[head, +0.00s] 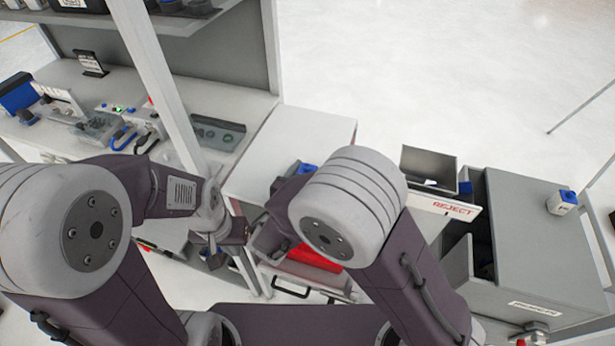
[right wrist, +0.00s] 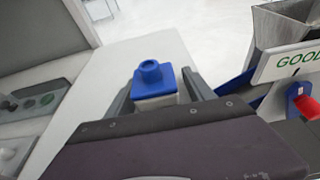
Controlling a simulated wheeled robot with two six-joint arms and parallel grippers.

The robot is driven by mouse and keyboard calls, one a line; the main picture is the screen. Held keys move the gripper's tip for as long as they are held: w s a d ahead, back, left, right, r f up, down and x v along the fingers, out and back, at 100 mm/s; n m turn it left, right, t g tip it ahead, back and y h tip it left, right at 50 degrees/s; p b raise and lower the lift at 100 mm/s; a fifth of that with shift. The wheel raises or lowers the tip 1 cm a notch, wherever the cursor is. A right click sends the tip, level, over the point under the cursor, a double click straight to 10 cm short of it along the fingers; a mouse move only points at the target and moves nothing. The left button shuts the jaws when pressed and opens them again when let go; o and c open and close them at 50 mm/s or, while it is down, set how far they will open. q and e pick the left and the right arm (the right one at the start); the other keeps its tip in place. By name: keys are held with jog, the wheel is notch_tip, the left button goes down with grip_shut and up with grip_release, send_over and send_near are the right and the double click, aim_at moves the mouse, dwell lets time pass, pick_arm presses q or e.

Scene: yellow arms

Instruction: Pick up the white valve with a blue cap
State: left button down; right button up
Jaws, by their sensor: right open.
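A white valve with a blue cap stands upright in the right wrist view (right wrist: 152,76), on the pale worktop. My right gripper (right wrist: 158,83) is open, with one finger on each side of the valve; I cannot tell whether they touch it. In the head view the blue cap (head: 308,168) shows just behind my right gripper (head: 288,190), and my right arm hides the rest. Another white valve with a blue cap (head: 563,202) sits on the grey box at the right. My left gripper (head: 220,238) hangs beside the shelf post; its jaws are unclear.
A pale worktop (head: 318,133) lies beyond my right gripper. A REJECT sign (head: 452,207) and grey box (head: 540,240) stand to the right. A GOOD sign (right wrist: 292,62) shows in the right wrist view. A white shelf post (head: 160,80) rises by my left arm, with a cluttered bench behind.

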jog(key=shift+s+r, duration=0.1)
jog(key=shift+s, duration=0.05)
jog(key=shift+c, duration=1)
grip_shut()
jog(key=shift+r, duration=0.55)
jog(key=r, duration=0.2)
jog(key=r+p, duration=0.1)
jog(key=shift+s+d+r, duration=0.25)
jog(key=shift+d+r, duration=0.15)
jog(key=s+d+r+b, duration=0.1)
jog(key=s+d+r, duration=0.4)
jog(key=d, duration=0.4)
jog(key=shift+s+r+b, duration=0.3)
jog(key=shift+s+r, duration=0.1)
jog(key=shift+r, duration=0.15)
